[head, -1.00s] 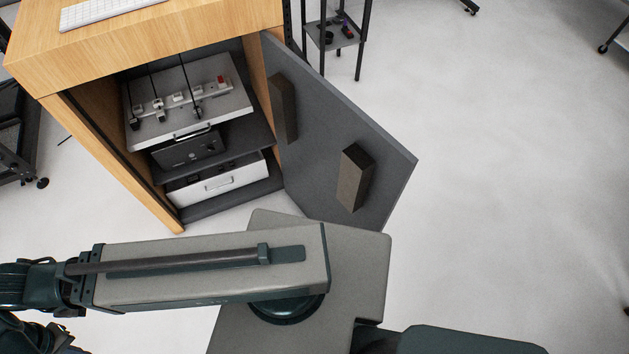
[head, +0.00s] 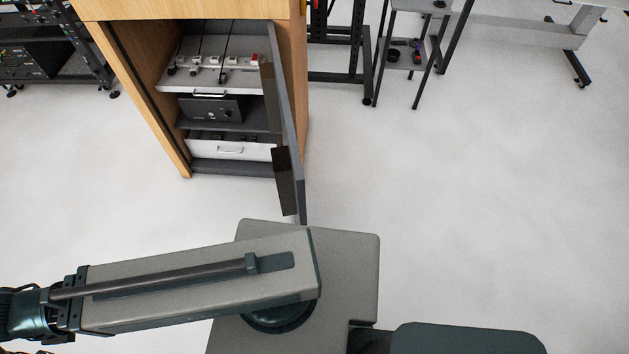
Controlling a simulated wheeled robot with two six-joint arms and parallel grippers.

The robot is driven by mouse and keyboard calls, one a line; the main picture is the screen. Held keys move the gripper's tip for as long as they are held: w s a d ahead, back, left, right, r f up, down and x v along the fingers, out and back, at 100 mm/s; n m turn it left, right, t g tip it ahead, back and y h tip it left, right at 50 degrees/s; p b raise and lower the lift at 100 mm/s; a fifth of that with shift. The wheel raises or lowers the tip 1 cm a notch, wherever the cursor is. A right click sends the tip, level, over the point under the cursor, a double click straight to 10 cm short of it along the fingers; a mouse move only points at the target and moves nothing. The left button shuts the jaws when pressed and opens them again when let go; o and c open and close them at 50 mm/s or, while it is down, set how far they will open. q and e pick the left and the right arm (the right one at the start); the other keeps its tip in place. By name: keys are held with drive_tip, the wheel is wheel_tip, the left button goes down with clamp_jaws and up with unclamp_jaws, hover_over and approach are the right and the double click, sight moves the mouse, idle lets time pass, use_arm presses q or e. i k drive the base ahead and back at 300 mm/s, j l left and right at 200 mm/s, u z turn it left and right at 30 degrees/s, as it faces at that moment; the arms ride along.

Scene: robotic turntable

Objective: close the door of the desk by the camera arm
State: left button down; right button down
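The desk (head: 190,9) is a wooden cabinet at the upper left of the head view. Its dark grey door (head: 290,140) is hinged on the right side and stands open, swung out toward me and seen nearly edge-on. Two dark blocks sit on the door's inner face. The door's lower end is just behind my grey arm and base parts in the picture; I cannot tell whether they touch. Neither of my grippers shows in this view. No camera arm can be made out.
Inside the desk are a shelf with power sockets (head: 215,76), a black box (head: 212,108) and a white drawer unit (head: 232,150). A black rack (head: 45,60) stands at left. A small shelf stand (head: 405,55) is behind right. The floor (head: 450,200) at right is clear.

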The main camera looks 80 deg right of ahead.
sight(287, 165)
drive_tip(key=k+z, duration=0.15)
drive_tip(key=k, duration=0.9)
drive_tip(key=l+z, duration=0.1)
drive_tip(key=z, duration=1.65)
